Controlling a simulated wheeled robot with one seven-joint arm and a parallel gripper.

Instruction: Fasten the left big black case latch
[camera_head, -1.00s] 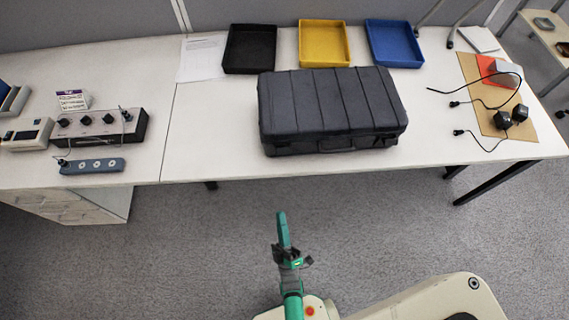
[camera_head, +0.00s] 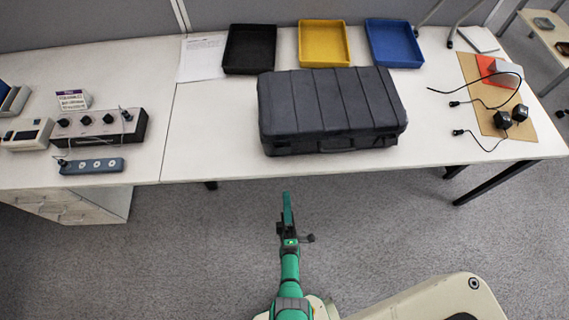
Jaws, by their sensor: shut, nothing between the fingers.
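The big black case (camera_head: 330,105) lies flat and closed on the white table, near its front edge. Its front side, with the handle, faces me. The left latch on that front side is too small and dark for me to tell whether it is fastened. My gripper (camera_head: 287,196) is shut and empty. It is over the floor in front of the table, below the case's front side in the picture and apart from it.
Black (camera_head: 249,49), yellow (camera_head: 324,43) and blue (camera_head: 393,43) trays stand behind the case. A control box (camera_head: 98,130) and a grey socket strip (camera_head: 92,166) are at left. Cables and black plugs (camera_head: 502,119) lie at right on a brown mat (camera_head: 532,128). The floor before the table is clear.

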